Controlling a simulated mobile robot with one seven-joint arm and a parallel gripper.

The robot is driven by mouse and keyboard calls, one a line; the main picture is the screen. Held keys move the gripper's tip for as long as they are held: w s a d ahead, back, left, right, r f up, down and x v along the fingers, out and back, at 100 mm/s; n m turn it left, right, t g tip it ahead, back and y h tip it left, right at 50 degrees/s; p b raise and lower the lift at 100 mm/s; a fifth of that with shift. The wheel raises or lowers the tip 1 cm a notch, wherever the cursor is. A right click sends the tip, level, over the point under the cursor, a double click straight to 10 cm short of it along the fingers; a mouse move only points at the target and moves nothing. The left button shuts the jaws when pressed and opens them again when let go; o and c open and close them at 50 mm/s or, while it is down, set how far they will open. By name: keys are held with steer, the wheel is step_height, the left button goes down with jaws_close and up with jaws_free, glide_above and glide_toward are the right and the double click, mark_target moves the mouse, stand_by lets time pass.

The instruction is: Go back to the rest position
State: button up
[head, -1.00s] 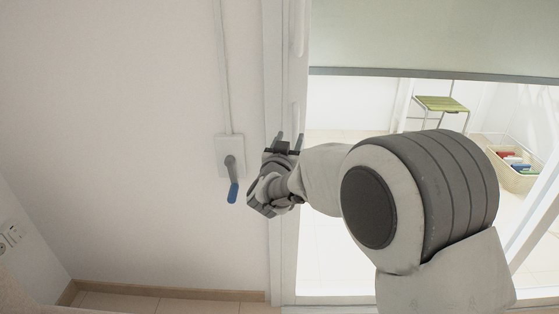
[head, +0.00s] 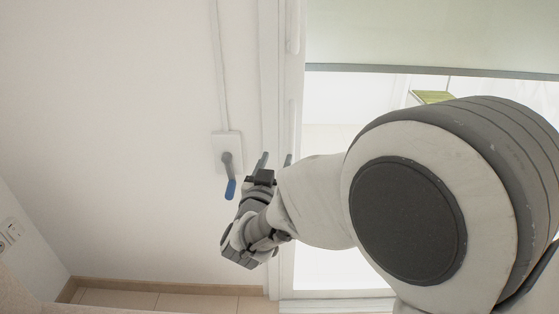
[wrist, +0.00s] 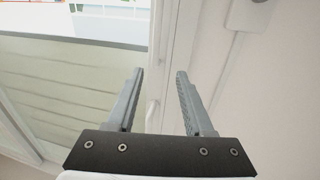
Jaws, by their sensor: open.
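My gripper (head: 274,160) is open, its two fingers apart with nothing between them. In the head view it is in front of the white door frame, to the right of a wall switch with a blue-tipped grey lever (head: 229,178). The lever hangs downward from its white plate and does not touch the gripper. In the wrist view my gripper (wrist: 160,75) shows both grey fingers spread, with the white frame and a pale handle behind the gap.
A glazed door with a pale green blind (head: 430,38) is at the right. A green-seated chair (head: 432,97) stands beyond the glass, partly hidden by my arm. White wall (head: 110,120) fills the left, with a socket (head: 10,232) at the far left.

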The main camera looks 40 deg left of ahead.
steer(key=shift+w, duration=0.1)
steer(key=w+d+r+g, duration=0.3)
steer(key=w+d+r, duration=0.3)
steer(key=d, duration=0.3)
steer(key=d+r+g+h, duration=0.1)
steer(key=d+r+g, duration=0.1)
steer(key=d, duration=1.1)
steer(key=s+d+f+m+g+h, duration=0.3)
steer(key=s+d, duration=0.7)
steer(key=d, duration=0.4)
steer(key=s+d+f+m+g+h, duration=0.2)
steer(key=s+d+g+h, duration=0.15)
steer(key=s+d, duration=0.9)
step_height(320, 180, up, 15)
steer(key=w+d+p, duration=0.1)
steer(key=w+p, duration=0.1)
steer(key=p, duration=1.3)
steer(key=shift+w+t+p, duration=0.15)
steer(key=shift+t+p, duration=0.2)
steer(key=shift+a, duration=0.2)
